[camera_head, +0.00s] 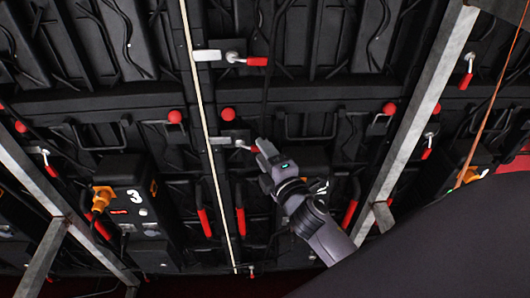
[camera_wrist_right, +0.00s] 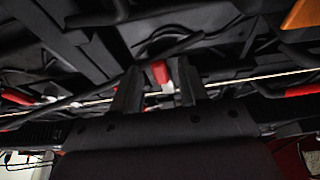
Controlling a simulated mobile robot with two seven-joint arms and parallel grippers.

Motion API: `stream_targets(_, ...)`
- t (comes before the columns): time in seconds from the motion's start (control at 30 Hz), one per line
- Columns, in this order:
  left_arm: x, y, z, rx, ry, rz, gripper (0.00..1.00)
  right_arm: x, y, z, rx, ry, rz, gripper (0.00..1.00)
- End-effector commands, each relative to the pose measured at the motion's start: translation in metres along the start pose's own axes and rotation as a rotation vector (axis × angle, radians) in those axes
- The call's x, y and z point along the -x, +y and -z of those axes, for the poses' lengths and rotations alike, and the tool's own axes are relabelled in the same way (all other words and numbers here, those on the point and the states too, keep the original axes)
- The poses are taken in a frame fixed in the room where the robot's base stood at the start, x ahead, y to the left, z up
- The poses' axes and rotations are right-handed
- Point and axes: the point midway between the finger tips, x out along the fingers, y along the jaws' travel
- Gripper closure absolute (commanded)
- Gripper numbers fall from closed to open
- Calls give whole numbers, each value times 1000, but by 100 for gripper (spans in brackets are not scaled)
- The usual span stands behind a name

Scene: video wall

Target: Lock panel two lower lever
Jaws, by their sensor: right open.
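The lower lever (camera_head: 241,144) by panel two has a silver pivot and a red grip. It points right, tilted slightly down, and its red end meets my right gripper (camera_head: 264,150). In the right wrist view the red lever grip (camera_wrist_right: 160,72) shows between the two open fingers of my right gripper (camera_wrist_right: 158,92). I cannot tell if they touch it. The panel two box (camera_head: 322,187), marked 2, is mostly hidden behind my right wrist. An upper lever (camera_head: 257,61) with a red grip points right. My left gripper is not in view.
Grey metal struts (camera_head: 421,107) cross at the right and left. A thin pale strip (camera_head: 200,110) runs down the wall just left of the levers. Red ball knobs (camera_head: 228,114), black handles and cables stick out nearby. A box marked 3 (camera_head: 126,205) is at the left.

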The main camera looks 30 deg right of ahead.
Motion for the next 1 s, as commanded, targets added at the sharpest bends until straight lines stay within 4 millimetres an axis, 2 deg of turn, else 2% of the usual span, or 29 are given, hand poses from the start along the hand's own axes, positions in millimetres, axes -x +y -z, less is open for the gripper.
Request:
stream_targets(0.23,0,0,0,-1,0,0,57,-1,0,0,0,0,0,56)
stream_targets(0.27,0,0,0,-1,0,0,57,-1,0,0,0,0,0,60)
stream_targets(0.3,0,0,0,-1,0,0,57,-1,0,0,0,0,0,73)
stream_targets(0.4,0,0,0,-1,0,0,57,-1,0,0,0,0,0,100)
stream_targets(0.67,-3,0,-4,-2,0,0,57,-1,-3,0,-13,0,-5,100)
stream_targets(1.0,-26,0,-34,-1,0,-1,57,-1,-17,1,-163,-1,-68,100)
